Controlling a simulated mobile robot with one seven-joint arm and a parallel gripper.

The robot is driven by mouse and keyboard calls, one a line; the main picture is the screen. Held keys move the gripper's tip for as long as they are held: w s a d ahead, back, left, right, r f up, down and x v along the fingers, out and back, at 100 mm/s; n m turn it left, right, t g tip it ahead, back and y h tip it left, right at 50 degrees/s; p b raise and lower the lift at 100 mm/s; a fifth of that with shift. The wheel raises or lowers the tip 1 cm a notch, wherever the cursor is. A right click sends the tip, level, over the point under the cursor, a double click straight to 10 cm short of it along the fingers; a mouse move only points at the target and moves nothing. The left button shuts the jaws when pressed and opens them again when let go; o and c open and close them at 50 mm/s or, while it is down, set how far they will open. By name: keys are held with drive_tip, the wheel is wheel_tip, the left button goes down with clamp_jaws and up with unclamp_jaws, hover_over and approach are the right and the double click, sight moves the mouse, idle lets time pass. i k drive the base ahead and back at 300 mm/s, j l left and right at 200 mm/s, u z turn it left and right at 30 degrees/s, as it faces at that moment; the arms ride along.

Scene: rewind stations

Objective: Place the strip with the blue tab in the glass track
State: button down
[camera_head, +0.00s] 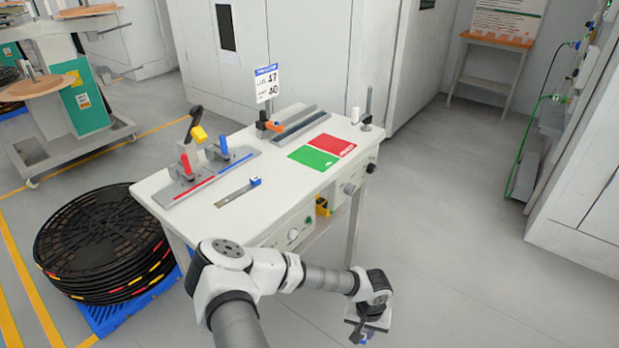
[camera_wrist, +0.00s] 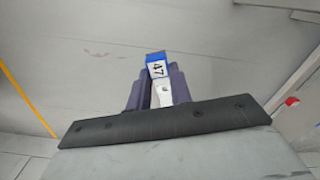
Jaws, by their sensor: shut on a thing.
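My gripper (camera_head: 366,336) hangs in front of the table, low and to the right. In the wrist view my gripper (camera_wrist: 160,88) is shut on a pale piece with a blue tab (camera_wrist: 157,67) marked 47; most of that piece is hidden. Another thin grey strip (camera_head: 232,196) with a blue tab (camera_head: 255,182) lies flat near the table's front edge. A splicing fixture (camera_head: 205,178) at the table's left has red and blue lines and levers. Grey parallel rails (camera_head: 298,124) stand at the back. I cannot tell which is the glass track.
The white table (camera_head: 265,222) has a green mat (camera_head: 313,157) and a red mat (camera_head: 333,145) on its right. A sign (camera_head: 267,84) with 47 and 60 stands behind. Black reels (camera_head: 100,240) are stacked left. The floor at right is clear.

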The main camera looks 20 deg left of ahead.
sight(303, 126)
drive_tip(key=i+l+z, duration=0.25)
drive_tip(key=i, duration=0.2)
drive_tip(key=i+z, duration=0.2)
drive_tip(key=i, duration=0.25)
drive_tip(key=i+z, duration=0.25)
drive_tip(key=i, duration=1.9)
drive_tip(key=i+u, duration=0.2)
drive_tip(key=i, duration=0.3)
drive_tip(key=i+l+u, duration=0.15)
drive_tip(key=i, duration=0.35)
drive_tip(key=i+u, duration=0.35)
drive_tip(key=i+l+u, duration=0.2)
drive_tip(key=i+u, duration=0.15)
drive_tip(key=i, duration=0.2)
drive_tip(key=i+u, duration=0.65)
drive_tip(key=u, duration=0.25)
drive_tip(key=i+l+u, duration=0.1)
drive_tip(key=u, duration=0.3)
drive_tip(key=i+l+u, duration=0.1)
drive_tip(key=u, duration=0.35)
drive_tip(key=i+l+u, duration=0.1)
drive_tip(key=u, duration=0.3)
drive_tip(key=l+u, duration=0.25)
drive_tip(key=u, duration=0.15)
drive_tip(key=i+l+u, duration=0.1)
drive_tip(key=l+u, duration=0.15)
drive_tip(key=u, duration=0.2)
